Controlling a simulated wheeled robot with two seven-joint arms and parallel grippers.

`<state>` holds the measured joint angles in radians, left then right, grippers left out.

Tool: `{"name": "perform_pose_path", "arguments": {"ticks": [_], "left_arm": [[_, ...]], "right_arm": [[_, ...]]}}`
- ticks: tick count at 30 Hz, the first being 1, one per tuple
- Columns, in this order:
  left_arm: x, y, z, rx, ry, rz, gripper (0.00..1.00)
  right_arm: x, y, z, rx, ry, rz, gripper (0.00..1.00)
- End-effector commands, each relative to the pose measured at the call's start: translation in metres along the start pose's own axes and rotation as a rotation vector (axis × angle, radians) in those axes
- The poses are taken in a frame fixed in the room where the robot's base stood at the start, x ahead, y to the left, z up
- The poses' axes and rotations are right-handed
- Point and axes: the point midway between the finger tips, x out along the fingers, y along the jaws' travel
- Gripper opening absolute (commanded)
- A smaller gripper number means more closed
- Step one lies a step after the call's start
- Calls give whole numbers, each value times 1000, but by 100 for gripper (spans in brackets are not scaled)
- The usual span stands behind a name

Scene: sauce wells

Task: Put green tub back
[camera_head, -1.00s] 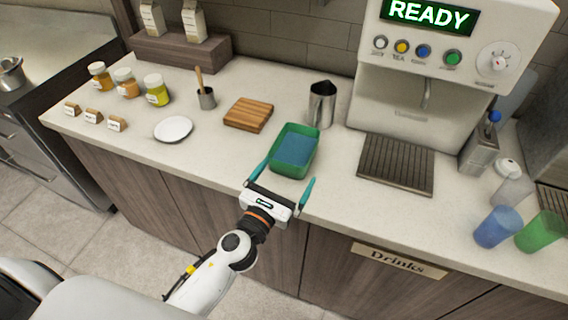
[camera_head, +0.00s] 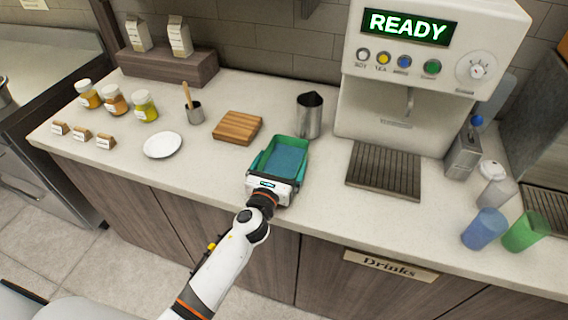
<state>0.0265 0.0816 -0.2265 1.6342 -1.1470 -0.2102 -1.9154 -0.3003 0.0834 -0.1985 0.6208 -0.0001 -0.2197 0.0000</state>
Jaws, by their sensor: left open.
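The green tub (camera_head: 304,146) sits on the white counter, left of the drinks machine and in front of the metal jug. It is open at the top and has a blue-grey inside. My left gripper (camera_head: 279,163) is at the tub's near end, with its teal fingers spread along the two long sides. The fingers are open; I cannot tell whether they touch the walls. The tub's near end is hidden behind the gripper body. My right gripper is not in view.
A metal jug (camera_head: 309,115) stands close behind the tub. A wooden board (camera_head: 238,127) lies to its left, with a white plate (camera_head: 163,145) further left. The drip tray (camera_head: 384,171) of the drinks machine (camera_head: 420,75) is to the right. Blue (camera_head: 484,229) and green (camera_head: 525,232) cups stand at the far right.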

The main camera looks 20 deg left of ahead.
Motion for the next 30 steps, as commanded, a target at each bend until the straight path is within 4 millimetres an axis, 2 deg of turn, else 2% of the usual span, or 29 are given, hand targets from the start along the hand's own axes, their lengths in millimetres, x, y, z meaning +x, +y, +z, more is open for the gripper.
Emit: {"name": "perform_pose_path", "arguments": {"ticks": [3,9,17,24,26,30], "left_arm": [[7,0,0,0,0,0,100],[7,0,0,0,0,1,100],[7,0,-1,1,3,1,57],[7,0,-6,2,3,1,56],[8,0,-13,3,5,2,56],[8,0,-40,5,7,3,56]], "right_arm": [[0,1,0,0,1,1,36],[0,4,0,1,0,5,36],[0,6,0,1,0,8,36],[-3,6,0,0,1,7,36],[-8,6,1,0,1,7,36],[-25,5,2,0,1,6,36]]}}
